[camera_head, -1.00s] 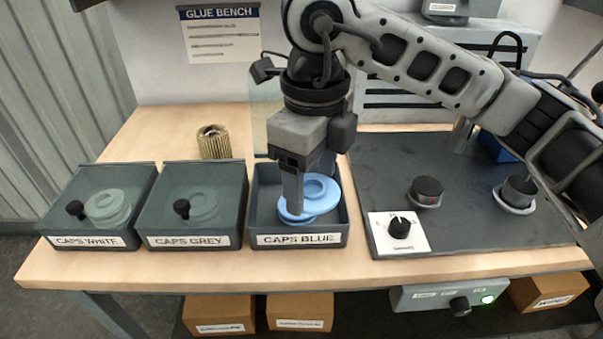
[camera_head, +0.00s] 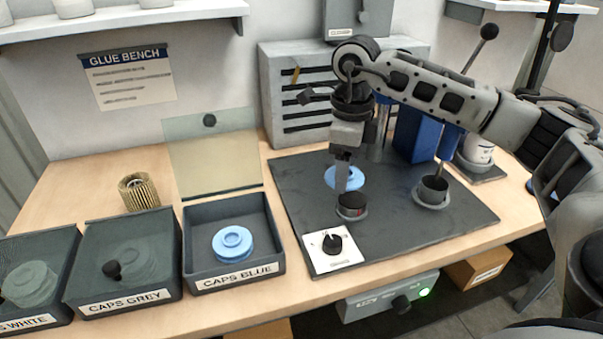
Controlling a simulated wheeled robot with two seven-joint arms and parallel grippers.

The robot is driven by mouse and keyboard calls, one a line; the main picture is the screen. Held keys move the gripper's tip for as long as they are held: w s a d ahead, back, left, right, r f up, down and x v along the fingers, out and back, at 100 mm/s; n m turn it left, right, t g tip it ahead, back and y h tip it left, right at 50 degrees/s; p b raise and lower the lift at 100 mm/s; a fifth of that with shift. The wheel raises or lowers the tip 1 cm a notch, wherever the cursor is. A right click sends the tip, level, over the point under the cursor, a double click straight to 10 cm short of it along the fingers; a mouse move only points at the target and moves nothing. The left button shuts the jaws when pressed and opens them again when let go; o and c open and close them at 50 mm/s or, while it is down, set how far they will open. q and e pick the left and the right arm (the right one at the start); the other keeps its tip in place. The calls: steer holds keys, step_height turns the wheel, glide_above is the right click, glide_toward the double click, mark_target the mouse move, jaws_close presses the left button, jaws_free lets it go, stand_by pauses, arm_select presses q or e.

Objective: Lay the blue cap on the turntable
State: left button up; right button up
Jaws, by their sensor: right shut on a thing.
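My right gripper (camera_head: 342,176) points down and is shut on a blue cap (camera_head: 356,178), a light blue round disc partly hidden by the fingers. In this view the finger overlaps the stand's back edge; I cannot tell the exact height gap. More blue caps (camera_head: 232,241) lie in the CAPS BLUE bin (camera_head: 238,281). My left gripper is not in view.
The blue bin's clear lid (camera_head: 212,155) stands open. The grey-cap bin (camera_head: 126,297) and white-cap bin (camera_head: 27,322) are covered. A grey cup-like holder (camera_head: 432,191) is right of the stand; a white dial plate (camera_head: 331,250) is in front. A brass filter (camera_head: 138,192) stands behind the bins.

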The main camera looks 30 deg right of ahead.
mark_target(357, 171)
steer(key=d, duration=0.2)
steer(key=shift+s+d+f, duration=0.1)
steer(key=shift+d+f, duration=0.1)
steer(key=shift+d, duration=0.1)
steer(key=shift+d+f, duration=0.1)
steer(key=shift+d, duration=0.05)
steer(key=shift+f+b, duration=0.7)
steer(key=shift+f, duration=0.05)
step_height(357, 171, down, 2)
steer(key=shift+f+b, duration=0.15)
steer(key=shift+b, duration=0.8)
steer(key=shift+f+b, duration=0.4)
steer(key=shift+f, duration=0.1)
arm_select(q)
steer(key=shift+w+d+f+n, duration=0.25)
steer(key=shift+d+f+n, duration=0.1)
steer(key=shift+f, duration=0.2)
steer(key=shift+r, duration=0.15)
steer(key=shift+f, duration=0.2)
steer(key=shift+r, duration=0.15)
